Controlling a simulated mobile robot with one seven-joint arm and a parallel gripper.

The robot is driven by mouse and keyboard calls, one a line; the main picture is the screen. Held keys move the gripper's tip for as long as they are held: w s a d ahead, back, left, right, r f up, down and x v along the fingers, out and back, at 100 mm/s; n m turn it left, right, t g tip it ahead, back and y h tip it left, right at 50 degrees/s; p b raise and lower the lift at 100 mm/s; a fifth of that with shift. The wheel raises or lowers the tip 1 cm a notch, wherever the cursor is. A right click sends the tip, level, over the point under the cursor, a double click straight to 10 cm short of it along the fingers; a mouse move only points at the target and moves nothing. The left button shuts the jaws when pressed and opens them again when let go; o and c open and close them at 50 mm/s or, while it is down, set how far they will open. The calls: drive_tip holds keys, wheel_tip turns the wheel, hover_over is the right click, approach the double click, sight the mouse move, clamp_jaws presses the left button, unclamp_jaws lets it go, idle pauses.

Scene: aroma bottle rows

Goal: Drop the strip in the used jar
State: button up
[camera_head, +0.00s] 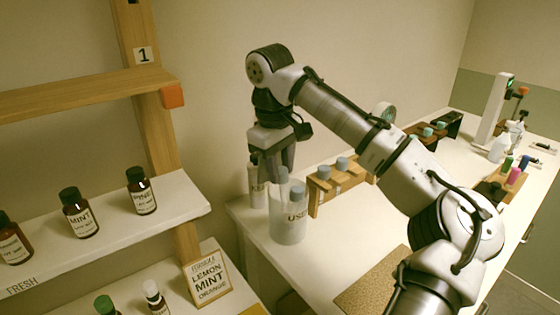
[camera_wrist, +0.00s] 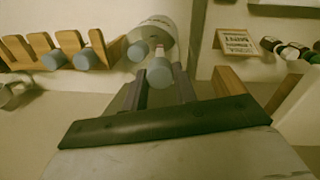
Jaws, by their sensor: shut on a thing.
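The used jar (camera_head: 288,226), pale and translucent with a "USED" label, stands at the near left end of the white bench. It also shows in the wrist view (camera_wrist: 160,22). My gripper (camera_head: 281,168) points down right over the jar mouth. It is shut on a strip with a rounded grey-blue end (camera_wrist: 159,73).
A wooden rack (camera_head: 327,190) with grey-blue ends stands right of the jar. A white bottle (camera_head: 256,186) is close behind it. A shelf (camera_head: 120,235) with brown bottles and a "LEMON MINT ORANGE" sign (camera_head: 208,281) are left. A brown mat (camera_head: 375,285) lies in front.

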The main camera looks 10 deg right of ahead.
drive_tip(key=shift+f, duration=0.2)
drive_tip(key=o, duration=0.9)
drive_tip(key=r, duration=0.4)
drive_tip(key=a+r, duration=0.1)
drive_tip(key=r, duration=0.4)
drive_tip(key=r+p, duration=0.1)
drive_tip(key=r, duration=0.3)
drive_tip(key=shift+s+a+r, duration=0.2)
drive_tip(key=shift+s+r, duration=0.1)
drive_tip(key=shift+r, duration=0.1)
